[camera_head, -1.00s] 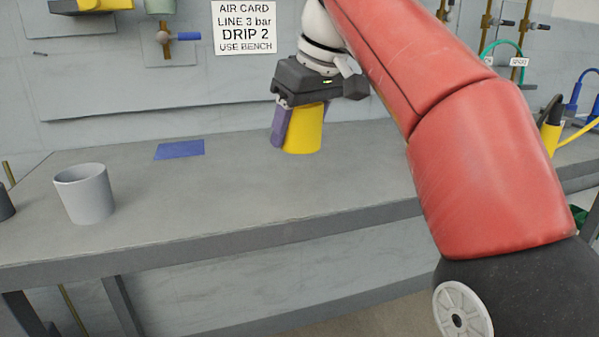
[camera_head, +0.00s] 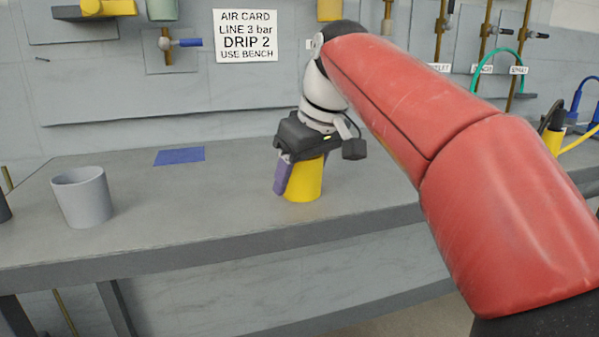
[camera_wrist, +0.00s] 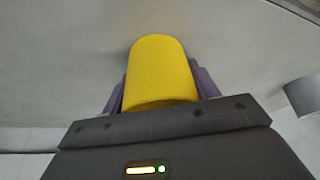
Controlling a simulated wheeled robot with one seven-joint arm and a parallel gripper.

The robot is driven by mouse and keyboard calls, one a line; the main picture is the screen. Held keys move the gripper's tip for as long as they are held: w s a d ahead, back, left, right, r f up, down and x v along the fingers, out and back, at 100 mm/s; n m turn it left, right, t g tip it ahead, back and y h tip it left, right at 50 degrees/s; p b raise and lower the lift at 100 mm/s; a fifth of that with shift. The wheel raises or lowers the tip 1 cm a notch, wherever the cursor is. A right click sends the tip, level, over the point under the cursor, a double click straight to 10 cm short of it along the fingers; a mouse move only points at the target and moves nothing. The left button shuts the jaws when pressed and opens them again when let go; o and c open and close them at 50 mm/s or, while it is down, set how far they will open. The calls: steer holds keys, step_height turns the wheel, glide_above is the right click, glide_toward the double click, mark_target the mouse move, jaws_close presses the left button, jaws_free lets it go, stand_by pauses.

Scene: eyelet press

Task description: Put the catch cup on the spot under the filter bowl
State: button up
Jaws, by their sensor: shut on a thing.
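A yellow cup (camera_head: 305,180) is between the purple fingers of my gripper (camera_head: 295,176), which is shut on it. It looks upright over the front part of the bench; whether its base touches the top is unclear. In the wrist view the yellow cup (camera_wrist: 160,72) fills the gap between the fingers (camera_wrist: 160,88). A flat blue patch (camera_head: 180,156) lies on the bench to the left of my gripper and farther back. Above it on the wall, a grey-green bowl (camera_head: 162,10) is cut off by the top edge.
A grey cup (camera_head: 82,197) stands at the bench's left; it also shows in the wrist view (camera_wrist: 303,95). A dark object (camera_head: 3,208) is cut off at the left edge. The bench (camera_head: 190,205) is bare between the grey cup and my gripper. A valve (camera_head: 187,43) juts from the wall.

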steer(key=o, duration=1)
steer(key=shift+c, duration=0.2)
